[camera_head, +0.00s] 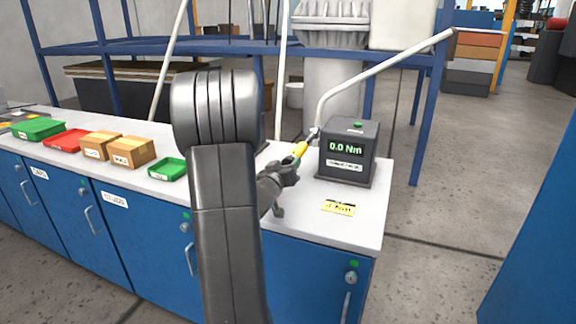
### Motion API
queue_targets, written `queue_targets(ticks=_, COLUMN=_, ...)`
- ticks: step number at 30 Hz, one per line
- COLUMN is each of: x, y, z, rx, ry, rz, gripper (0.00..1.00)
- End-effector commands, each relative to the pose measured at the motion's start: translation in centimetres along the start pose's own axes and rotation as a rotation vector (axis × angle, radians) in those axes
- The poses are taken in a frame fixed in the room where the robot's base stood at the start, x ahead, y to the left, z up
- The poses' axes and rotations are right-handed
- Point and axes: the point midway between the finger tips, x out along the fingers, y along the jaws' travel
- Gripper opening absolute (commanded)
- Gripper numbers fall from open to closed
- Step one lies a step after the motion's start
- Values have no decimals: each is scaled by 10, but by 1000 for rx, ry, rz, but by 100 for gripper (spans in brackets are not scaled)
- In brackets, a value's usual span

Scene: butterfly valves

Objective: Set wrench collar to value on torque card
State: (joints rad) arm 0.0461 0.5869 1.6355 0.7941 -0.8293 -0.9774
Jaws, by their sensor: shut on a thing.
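My gripper (285,176) is seen from behind, beyond my dark arm, above the right part of the workbench. It is shut on the wrench (299,151), which has a yellow part and a metal head pointing up and right. The wrench head is close to the left side of a dark torque tester box (346,152) reading "0.0 Nm"; I cannot tell whether they touch. The yellow torque card (339,208) lies on the bench in front of the tester. Its value is too small to read. The collar and its setting cannot be made out.
Blue racking with pale slanted pipes (385,66) stands behind. A blue panel is at far right.

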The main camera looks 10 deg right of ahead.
Motion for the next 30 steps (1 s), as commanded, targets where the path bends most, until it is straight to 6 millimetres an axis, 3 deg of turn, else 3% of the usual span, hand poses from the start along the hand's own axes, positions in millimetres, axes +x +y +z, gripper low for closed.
queue_targets(ticks=2, x=0, y=0, z=0, rx=0, ry=-1, rz=-1, gripper=17)
queue_targets(ticks=3, x=0, y=0, z=0, rx=0, ry=-1, rz=-1, gripper=47)
queue_targets(ticks=6, x=0, y=0, z=0, rx=1, ry=-1, rz=-1, gripper=61)
queue_targets(ticks=17, x=-7, y=0, z=0, rx=1, ry=-1, rz=-1, gripper=61)
queue_targets(ticks=20, x=-21, y=-1, z=0, rx=1, ry=0, rz=-2, gripper=61)
queue_targets(ticks=30, x=-98, y=-1, z=0, rx=1, ry=1, rz=-4, gripper=61)
